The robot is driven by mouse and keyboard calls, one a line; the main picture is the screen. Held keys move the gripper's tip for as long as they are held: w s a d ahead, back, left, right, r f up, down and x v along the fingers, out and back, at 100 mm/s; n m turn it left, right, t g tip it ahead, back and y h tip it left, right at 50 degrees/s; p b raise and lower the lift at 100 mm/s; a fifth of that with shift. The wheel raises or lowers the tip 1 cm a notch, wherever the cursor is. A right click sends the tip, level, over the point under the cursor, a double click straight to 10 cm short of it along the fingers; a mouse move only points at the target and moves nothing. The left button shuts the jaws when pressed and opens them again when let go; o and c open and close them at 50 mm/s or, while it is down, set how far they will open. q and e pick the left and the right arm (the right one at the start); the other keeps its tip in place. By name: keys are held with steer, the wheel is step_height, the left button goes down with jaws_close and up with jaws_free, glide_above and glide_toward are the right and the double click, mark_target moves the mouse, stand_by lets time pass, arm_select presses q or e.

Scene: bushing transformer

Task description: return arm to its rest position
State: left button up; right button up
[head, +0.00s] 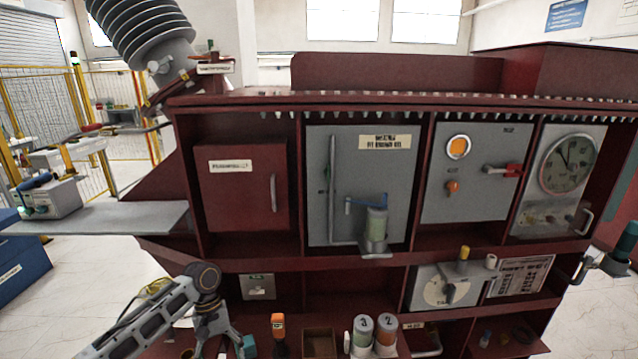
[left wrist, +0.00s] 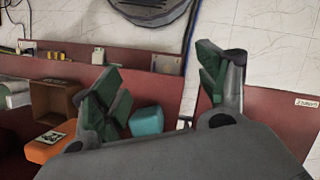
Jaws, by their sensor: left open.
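My left arm (head: 150,312) comes in from the lower left in the head view and bends down at a dark round joint. My left gripper (head: 222,345) hangs in front of the lower left compartments of the dark red cabinet (head: 345,265). In the left wrist view its two green-padded fingers (left wrist: 163,86) are spread apart with nothing held between them. A teal block (left wrist: 147,120) shows behind the fingers, and it also shows beside the gripper in the head view (head: 249,346). My right gripper is not in view.
An orange meter (head: 279,335), a brown open box (head: 320,343) and numbered cylinders (head: 373,335) stand right of my left gripper. A grey shelf (head: 100,217) juts out left above the arm. The white floor (head: 85,265) at left is mostly clear.

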arm_select(q)
steer(key=s+d+f+m+t, duration=0.4)
steer(key=s+d+f+m, duration=0.2)
steer(key=s+d, duration=0.55)
steer(key=s+a+r+m+t+y, duration=0.1)
steer(key=s+a+r+t+y, duration=0.2)
steer(key=s+a, duration=0.55)
step_height(320, 180, down, 32)
steer(key=s+g+h, duration=0.1)
steer(key=s, duration=0.1)
steer(key=s+a+f, duration=0.2)
steer(key=s+f, duration=0.8)
steer(key=s, duration=0.1)
steer(key=s+a+f+g, duration=0.1)
steer(key=s+a+f, duration=0.1)
steer(key=s+f, duration=0.7)
steer(key=shift+s+f+m, duration=0.3)
steer(key=shift+s+f, duration=0.1)
steer(key=shift+s, duration=0.75)
